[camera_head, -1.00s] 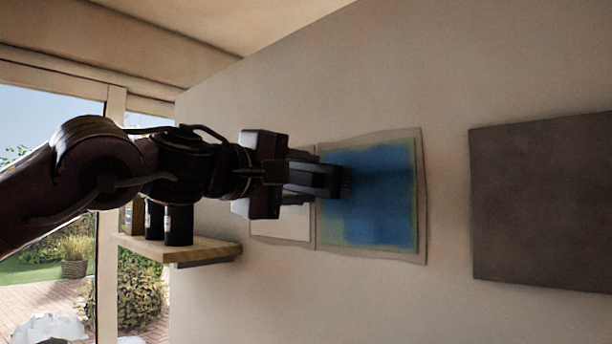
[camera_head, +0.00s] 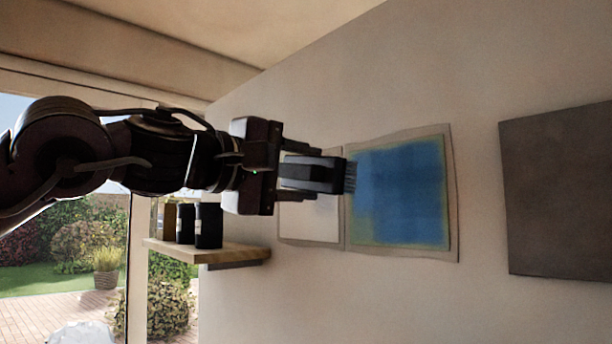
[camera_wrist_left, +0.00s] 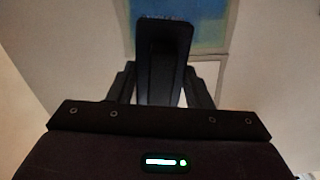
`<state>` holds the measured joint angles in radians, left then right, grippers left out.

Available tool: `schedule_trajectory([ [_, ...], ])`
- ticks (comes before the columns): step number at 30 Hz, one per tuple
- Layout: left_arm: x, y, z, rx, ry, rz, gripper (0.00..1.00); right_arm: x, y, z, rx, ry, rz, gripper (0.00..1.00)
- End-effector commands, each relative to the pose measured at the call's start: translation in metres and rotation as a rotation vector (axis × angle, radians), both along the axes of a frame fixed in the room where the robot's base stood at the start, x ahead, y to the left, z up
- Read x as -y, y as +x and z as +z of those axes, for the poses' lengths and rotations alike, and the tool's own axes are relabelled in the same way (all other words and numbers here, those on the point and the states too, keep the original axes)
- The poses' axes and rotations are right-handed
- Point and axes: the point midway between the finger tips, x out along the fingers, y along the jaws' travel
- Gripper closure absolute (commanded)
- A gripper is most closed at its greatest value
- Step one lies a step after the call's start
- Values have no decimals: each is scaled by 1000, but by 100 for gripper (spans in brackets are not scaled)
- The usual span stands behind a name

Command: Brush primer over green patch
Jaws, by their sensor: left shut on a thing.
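My left gripper (camera_head: 298,172) is shut on a dark brush (camera_head: 318,175), whose bristles point right, at the left edge of the patch. In the left wrist view the brush (camera_wrist_left: 162,60) stands between the fingers and its tip overlaps the patch's lower edge. The patch (camera_head: 405,195) on the wall is mostly blue, with a thin green-yellow rim and a greener lower-left corner. I cannot tell if the bristles touch the wall. It also shows in the left wrist view (camera_wrist_left: 206,25). My right gripper is not in view.
A pale panel (camera_head: 310,227) adjoins the patch at left, partly behind the gripper. A wooden shelf (camera_head: 215,254) with dark containers (camera_head: 208,226) juts out below my arm. A dark grey panel (camera_head: 560,195) hangs at right. Windows lie at left.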

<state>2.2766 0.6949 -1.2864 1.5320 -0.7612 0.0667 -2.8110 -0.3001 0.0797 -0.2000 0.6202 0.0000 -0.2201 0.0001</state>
Motion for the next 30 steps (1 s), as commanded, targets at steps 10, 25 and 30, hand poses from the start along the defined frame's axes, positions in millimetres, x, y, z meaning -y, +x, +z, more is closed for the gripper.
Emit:
schedule_trajectory([
  [10,-9,-8,0,2,-2,1,73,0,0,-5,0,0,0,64],
  [25,-21,-21,1,1,-1,0,73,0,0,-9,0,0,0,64],
  [30,-21,-21,1,1,-1,0,73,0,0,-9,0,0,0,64],
])
